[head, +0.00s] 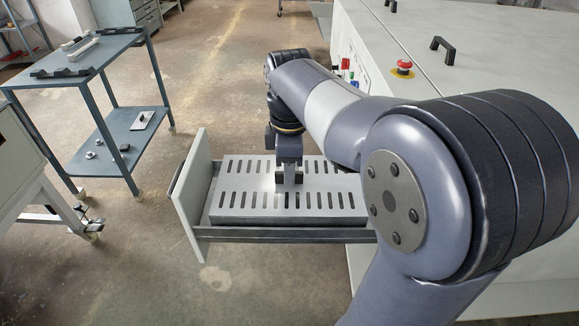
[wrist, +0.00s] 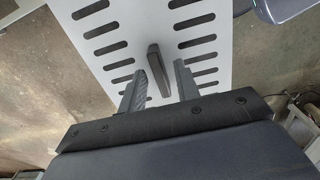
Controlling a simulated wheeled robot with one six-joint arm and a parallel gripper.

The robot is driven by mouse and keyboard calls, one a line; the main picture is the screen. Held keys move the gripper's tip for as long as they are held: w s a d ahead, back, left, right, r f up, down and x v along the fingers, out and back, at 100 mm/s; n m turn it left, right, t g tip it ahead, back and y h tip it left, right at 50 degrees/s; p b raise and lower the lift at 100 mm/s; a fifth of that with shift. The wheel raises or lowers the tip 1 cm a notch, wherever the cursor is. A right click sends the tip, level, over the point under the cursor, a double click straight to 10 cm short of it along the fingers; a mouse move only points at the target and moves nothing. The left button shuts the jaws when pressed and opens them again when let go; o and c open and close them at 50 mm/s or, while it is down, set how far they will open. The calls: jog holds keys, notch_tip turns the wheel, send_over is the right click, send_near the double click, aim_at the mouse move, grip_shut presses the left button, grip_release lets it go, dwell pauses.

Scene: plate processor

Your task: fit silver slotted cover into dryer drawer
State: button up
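The silver slotted cover (head: 243,174) lies flat in the pulled-out dryer drawer (head: 193,200), behind its pale front panel. Whether it is fully seated cannot be told. The cover also fills the middle of the wrist view (wrist: 120,20), with rows of dark slots and a raised bar handle (wrist: 157,68) at its centre. My gripper (head: 290,180) points down at the middle of the cover. In the wrist view its two fingers (wrist: 160,78) stand apart on either side of the handle, with a visible gap. The handle is mostly hidden by my gripper in the head view.
A blue-grey cart (head: 107,55) with dark and pale parts on top stands at the back left. A pale cabinet (head: 18,150) is at the left edge. The large machine (head: 480,60) with a red stop button (head: 403,66) fills the right. Floor left of the drawer is clear.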

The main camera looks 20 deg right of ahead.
jog(key=shift+r, duration=0.1)
notch_tip(320, 180, up, 12)
jog(key=p, duration=0.2)
jog(key=shift+r, duration=0.25)
dwell(0.3)
notch_tip(320, 180, down, 13)
jog(key=shift+r+b, duration=0.2)
jog(key=shift+b, duration=0.75)
jog(key=shift+r, duration=1.45)
